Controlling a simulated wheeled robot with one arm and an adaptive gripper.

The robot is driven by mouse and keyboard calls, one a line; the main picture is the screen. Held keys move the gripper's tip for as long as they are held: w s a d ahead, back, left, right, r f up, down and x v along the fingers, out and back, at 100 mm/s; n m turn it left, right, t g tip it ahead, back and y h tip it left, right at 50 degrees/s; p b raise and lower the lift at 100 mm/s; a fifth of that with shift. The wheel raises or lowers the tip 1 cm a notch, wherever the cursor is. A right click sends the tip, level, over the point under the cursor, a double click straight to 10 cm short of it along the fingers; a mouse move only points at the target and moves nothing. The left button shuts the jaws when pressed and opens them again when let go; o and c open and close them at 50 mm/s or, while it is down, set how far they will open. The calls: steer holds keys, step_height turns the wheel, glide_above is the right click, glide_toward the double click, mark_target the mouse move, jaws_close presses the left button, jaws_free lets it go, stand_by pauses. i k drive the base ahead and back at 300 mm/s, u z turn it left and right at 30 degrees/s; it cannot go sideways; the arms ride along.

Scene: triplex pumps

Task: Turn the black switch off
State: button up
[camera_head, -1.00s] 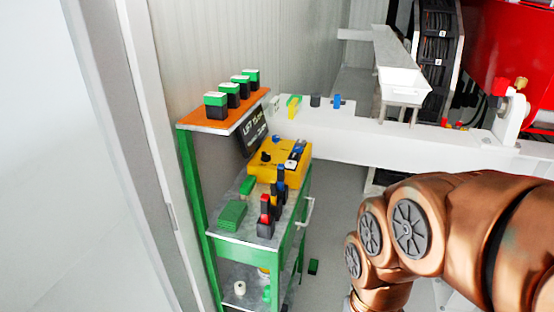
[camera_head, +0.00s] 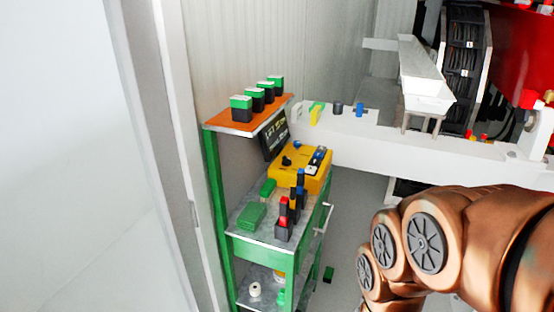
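A yellow control box (camera_head: 292,180) sits at the back of the green cart's middle shelf, below a dark screen. A small black knob (camera_head: 286,161) stands on its top at the left; it may be the black switch, but it is too small to read its position. Other small blue and dark controls are on the box's right side. My copper-coloured arm fills the lower right, well to the right of the cart. My gripper is out of the picture.
The green cart (camera_head: 284,249) carries green blocks (camera_head: 251,216) and a row of coloured upright pieces (camera_head: 284,215) in front of the box. A white beam (camera_head: 385,143) runs behind. Grey floor lies between cart and arm.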

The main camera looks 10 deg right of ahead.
mark_target(286, 162)
steer(key=u, duration=0.5)
steer(key=k, duration=1.25)
steer(key=z, duration=0.1)
steer(key=i, duration=0.5)
steer(key=z, duration=0.85)
steer(key=i, duration=1.3)
steer(key=u, duration=0.6)
